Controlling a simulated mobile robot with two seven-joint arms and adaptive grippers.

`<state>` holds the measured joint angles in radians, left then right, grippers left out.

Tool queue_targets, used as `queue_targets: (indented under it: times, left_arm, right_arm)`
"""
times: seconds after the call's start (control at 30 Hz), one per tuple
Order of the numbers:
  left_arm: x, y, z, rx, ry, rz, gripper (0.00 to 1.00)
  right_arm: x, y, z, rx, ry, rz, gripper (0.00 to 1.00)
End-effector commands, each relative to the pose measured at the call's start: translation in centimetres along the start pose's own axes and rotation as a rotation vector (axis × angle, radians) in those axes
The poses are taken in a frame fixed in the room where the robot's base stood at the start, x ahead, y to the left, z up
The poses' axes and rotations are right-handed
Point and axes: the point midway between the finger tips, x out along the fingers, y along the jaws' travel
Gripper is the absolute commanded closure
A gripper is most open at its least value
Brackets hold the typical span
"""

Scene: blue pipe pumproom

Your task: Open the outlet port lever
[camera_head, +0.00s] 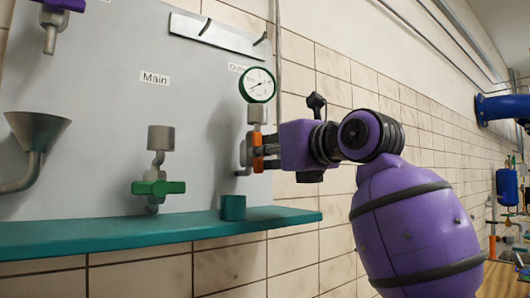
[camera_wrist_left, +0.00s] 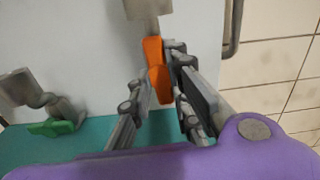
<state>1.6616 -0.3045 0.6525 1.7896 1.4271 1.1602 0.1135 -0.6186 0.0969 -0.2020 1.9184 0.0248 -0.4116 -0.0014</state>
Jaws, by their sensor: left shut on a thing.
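The outlet port lever (camera_head: 258,152) is a small orange handle below the round green-rimmed gauge (camera_head: 257,85) on the grey panel. It hangs roughly vertical under a grey fitting. My left gripper (camera_head: 260,154) is at the lever, with its purple body to the right. In the left wrist view the orange lever (camera_wrist_left: 155,65) runs down between the two grey fingers of my left gripper (camera_wrist_left: 158,83), which is shut on it. The fingers and fitting hide part of the lever's mount in the head view. My right gripper is not in view.
A teal shelf (camera_head: 110,234) juts out below, with a teal cup (camera_head: 233,207) near its right end. A green Main valve handle (camera_head: 158,187) and a grey funnel (camera_head: 37,132) are to the left. A thin vertical pipe (camera_head: 278,50) runs beside the panel's right edge.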

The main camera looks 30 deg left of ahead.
Motion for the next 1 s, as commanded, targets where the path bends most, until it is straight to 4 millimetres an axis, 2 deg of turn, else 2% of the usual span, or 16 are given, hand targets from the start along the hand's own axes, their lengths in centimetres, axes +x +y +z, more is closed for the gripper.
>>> queue_targets:
  times: [0.23,0.7,0.73,0.8,0.87,1.0]
  left_arm:
    - [-0.01,0.05,0.24,0.064,-0.006,0.000,1.00]
    - [-0.01,0.06,0.26,0.078,-0.006,0.001,1.00]
    - [-0.01,0.06,0.27,0.078,-0.006,0.001,0.82]
    - [-0.02,0.07,0.25,0.078,-0.005,0.001,0.72]
    - [-0.01,0.06,0.22,0.078,-0.005,0.001,0.65]
    - [-0.01,0.04,0.14,0.077,-0.003,0.000,0.64]
  right_arm:
    - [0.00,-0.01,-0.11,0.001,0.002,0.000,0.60]
    - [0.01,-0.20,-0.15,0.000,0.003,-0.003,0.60]
    - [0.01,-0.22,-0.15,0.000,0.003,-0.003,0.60]
    - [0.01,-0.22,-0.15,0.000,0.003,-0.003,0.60]
    - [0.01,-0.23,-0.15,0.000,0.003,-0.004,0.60]
    - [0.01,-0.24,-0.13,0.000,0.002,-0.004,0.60]
